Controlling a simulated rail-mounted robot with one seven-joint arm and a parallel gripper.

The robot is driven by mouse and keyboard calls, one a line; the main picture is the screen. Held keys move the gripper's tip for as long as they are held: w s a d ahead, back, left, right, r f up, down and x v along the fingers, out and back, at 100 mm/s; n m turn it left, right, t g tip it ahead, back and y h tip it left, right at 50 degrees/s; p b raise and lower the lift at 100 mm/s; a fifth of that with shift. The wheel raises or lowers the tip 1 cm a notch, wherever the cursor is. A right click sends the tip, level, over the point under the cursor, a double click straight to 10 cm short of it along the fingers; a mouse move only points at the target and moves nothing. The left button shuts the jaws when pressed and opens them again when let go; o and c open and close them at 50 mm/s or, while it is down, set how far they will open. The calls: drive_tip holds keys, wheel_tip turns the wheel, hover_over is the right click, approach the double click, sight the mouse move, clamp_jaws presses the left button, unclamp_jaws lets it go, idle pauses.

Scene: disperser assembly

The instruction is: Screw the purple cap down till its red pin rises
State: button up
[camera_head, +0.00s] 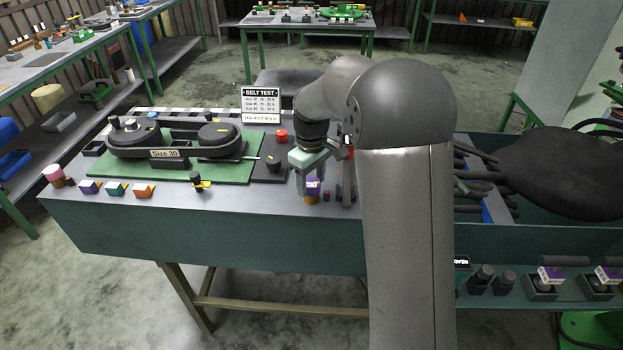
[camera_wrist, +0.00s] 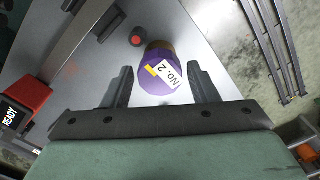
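The purple cap (camera_wrist: 150,88) has a white "NO. 2" label and a yellow mark. It sits on a brownish-gold body (camera_wrist: 163,45), whose lower part shows yellow in the head view (camera_head: 312,200). My gripper (camera_wrist: 160,72) is open, with one finger on each side of the cap and a narrow gap visible at both sides. In the head view my gripper (camera_head: 313,184) is over the cap (camera_head: 313,188) near the bench's front edge. A small red-topped dark cylinder (camera_wrist: 136,40) stands beside the cap. I cannot make out a red pin on the cap itself.
A dark upright post (camera_head: 347,182) stands close to the right of my gripper. A red box with a "READY" display (camera_wrist: 22,103) is nearby. The green belt-test board (camera_head: 190,172) lies to the left, with coloured blocks (camera_head: 116,188) in front. A bin of dark parts is at the right.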

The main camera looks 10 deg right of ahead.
drive_tip(key=c, duration=0.6)
drive_tip(key=shift+m, duration=0.3)
drive_tip(key=m, duration=1.1)
idle(0.4)
drive_tip(key=o, duration=0.9)
drive_tip(key=shift+o, duration=0.2)
